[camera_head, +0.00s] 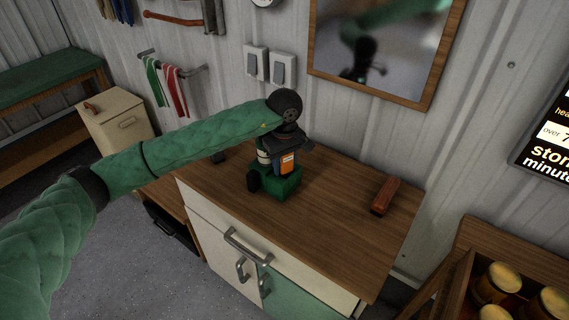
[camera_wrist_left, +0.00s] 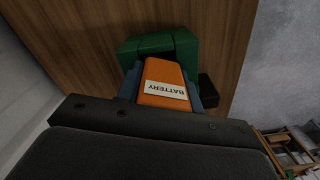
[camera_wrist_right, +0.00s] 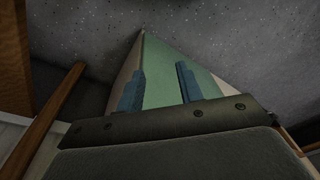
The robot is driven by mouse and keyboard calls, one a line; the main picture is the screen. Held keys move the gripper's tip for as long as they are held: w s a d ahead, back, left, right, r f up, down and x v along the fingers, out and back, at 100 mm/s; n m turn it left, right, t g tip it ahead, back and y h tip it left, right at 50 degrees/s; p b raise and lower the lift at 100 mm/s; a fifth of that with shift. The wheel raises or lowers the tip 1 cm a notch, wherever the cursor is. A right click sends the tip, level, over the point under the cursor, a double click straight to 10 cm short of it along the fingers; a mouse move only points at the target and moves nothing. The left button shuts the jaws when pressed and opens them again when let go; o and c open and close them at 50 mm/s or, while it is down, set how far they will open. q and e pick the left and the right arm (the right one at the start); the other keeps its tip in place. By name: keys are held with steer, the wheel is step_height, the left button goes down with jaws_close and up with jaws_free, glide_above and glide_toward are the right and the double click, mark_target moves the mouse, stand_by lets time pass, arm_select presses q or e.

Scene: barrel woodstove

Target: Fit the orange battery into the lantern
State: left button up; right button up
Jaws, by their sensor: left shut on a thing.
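The green lantern (camera_head: 281,188) stands on the wooden cabinet top. It has a dark knob at its left side and a cream part behind. My left gripper (camera_head: 287,157) points down over the lantern, shut on the orange battery (camera_head: 287,166). In the left wrist view the battery (camera_wrist_left: 165,73) sits between both fingers, its label facing the camera. Its far end meets the green lantern body (camera_wrist_left: 158,45) in the picture; I cannot tell whether it is inside. My right gripper (camera_wrist_right: 160,88) shows only in its own wrist view, open and empty, with a green panel beyond.
A reddish-brown block (camera_head: 384,195) lies on the right of the cabinet top (camera_head: 330,225); the wood between is clear. The wall with switches (camera_head: 269,65) and a mirror rises behind. A crate of jars (camera_head: 500,280) stands at lower right.

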arm_select(q)
steer(key=o, duration=1.2)
steer(key=shift+c, duration=0.2)
arm_select(e)
steer(key=shift+s+a, duration=0.15)
steer(key=shift+a, duration=0.1)
arm_select(q)
steer(key=shift+r, duration=0.1)
arm_select(e)
steer(key=shift+d, duration=0.15)
arm_select(q)
steer(key=shift+r, duration=0.1)
steer(key=shift+r+p, duration=0.45)
steer(key=shift+r, duration=0.2)
arm_select(e)
step_height(320, 180, down, 4)
steer(key=s, duration=0.1)
arm_select(q)
step_height(320, 180, up, 10)
steer(key=shift+b, duration=0.4)
steer(key=shift+r, duration=0.45)
arm_select(e)
steer(key=r, duration=0.2)
steer(key=w+r, duration=0.1)
steer(key=r, duration=0.1)
steer(key=shift+w, duration=0.2)
